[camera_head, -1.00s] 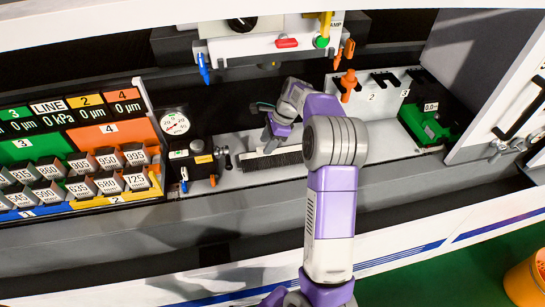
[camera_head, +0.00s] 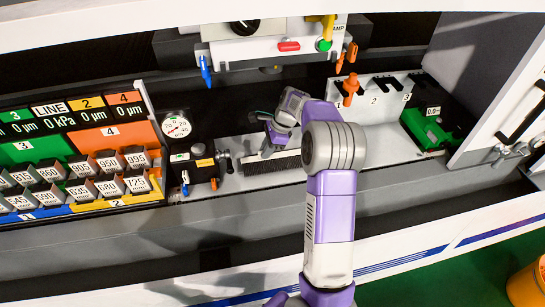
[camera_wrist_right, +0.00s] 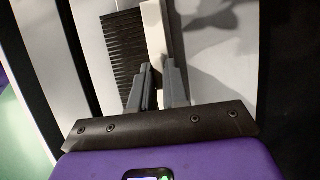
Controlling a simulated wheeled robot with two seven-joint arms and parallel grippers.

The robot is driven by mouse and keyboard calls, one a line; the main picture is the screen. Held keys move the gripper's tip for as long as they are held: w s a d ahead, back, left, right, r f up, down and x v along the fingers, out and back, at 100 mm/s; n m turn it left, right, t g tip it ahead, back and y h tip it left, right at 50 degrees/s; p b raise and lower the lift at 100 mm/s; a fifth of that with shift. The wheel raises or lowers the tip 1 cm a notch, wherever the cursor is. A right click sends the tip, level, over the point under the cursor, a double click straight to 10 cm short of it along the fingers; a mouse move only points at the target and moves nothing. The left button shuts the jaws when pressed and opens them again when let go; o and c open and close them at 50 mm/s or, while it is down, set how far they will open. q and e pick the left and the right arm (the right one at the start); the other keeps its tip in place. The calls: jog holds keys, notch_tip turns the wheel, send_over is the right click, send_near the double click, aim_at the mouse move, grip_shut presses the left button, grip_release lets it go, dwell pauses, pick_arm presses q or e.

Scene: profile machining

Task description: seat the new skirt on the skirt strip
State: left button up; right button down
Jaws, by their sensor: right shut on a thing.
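The skirt area on the bench shows as a black, finely ribbed strip (camera_head: 272,165) with a pale bar along its back edge. My right gripper (camera_head: 268,148) is over this bar, pointing down, and its fingertips are partly hidden by its own body. In the right wrist view, the gripper (camera_wrist_right: 158,88) is shut on the pale bar, which I take as the new skirt (camera_wrist_right: 154,40). The black ribbed strip (camera_wrist_right: 122,50) lies beside it on the left, close along its length. I cannot tell whether the two touch or are joined. My left gripper is out of view.
A dial gauge (camera_head: 176,128) and a small black clamp block (camera_head: 195,168) stand left of the strip. A white slotted rack (camera_head: 375,98) with an orange knob and a green device (camera_head: 428,128) stand right. A white machine head (camera_head: 270,45) hangs above.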

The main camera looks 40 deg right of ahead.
jog(key=shift+r, duration=0.55)
jog(key=r, duration=0.1)
jog(key=r+p, duration=0.1)
jog(key=shift+s+a+r, duration=0.15)
jog(key=shift+s+r, duration=0.15)
jog(key=shift+s, duration=0.05)
jog(key=s+a, duration=0.2)
jog(key=s, duration=0.3)
jog(key=s+a, duration=0.3)
jog(key=s, duration=0.2)
jog(key=s+a, duration=0.3)
jog(key=s, duration=0.2)
jog(key=shift+a+f, duration=0.1)
jog(key=shift+a, duration=0.1)
jog(key=c, duration=1.7)
grip_release()
grip_shut()
